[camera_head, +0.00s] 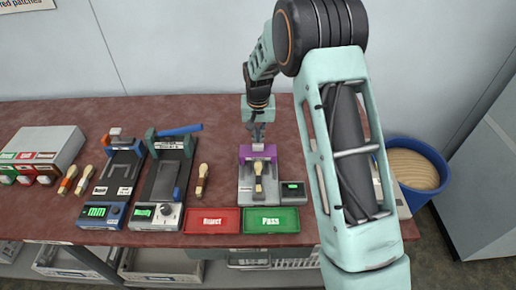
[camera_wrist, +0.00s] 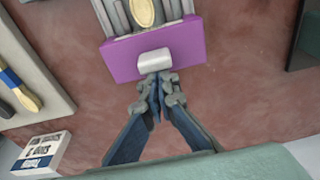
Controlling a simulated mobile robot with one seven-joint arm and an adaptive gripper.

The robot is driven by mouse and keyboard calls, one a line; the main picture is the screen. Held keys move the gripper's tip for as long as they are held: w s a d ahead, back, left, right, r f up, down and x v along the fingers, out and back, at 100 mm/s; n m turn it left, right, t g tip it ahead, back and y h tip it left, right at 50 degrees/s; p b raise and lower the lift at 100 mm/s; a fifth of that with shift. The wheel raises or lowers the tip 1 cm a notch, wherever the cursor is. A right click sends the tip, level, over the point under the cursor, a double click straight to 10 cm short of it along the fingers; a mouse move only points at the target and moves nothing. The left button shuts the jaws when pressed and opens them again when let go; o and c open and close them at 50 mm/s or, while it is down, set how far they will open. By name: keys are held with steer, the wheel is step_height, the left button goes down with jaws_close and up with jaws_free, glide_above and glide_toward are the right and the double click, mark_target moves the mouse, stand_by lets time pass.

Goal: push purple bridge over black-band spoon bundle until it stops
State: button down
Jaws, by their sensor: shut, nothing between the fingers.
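The purple bridge (camera_head: 246,152) stands across the back end of a grey press (camera_head: 245,197) in the head view. It has a pale rounded knob (camera_wrist: 154,60) on its near face in the wrist view. A wooden spoon bundle (camera_head: 258,172) lies along the press in front of the bridge; its band is too small to make out. The bundle's end (camera_wrist: 143,11) shows beyond the bridge in the wrist view. My gripper (camera_head: 257,139) is shut and empty, pointing down just behind the bridge. Its fingertips (camera_wrist: 158,80) are close by the knob; I cannot tell whether they touch.
A small display box (camera_head: 292,192) adjoins the press. Red Reject (camera_head: 211,220) and green Pass (camera_head: 271,220) trays lie in front. Two other devices (camera_head: 117,180) (camera_head: 166,185) and loose spoon bundles (camera_head: 202,180) stand left. A blue bin (camera_head: 413,165) stands right.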

mark_target(258, 153)
steer(key=shift+s, duration=0.85)
steer(key=shift+s+b, duration=0.3)
steer(key=shift+s, duration=0.7)
steer(key=shift+w, duration=0.15)
steer(key=shift+w, duration=0.5)
steer(key=shift+r+p, duration=1.8)
steer(key=shift+r, duration=1.7)
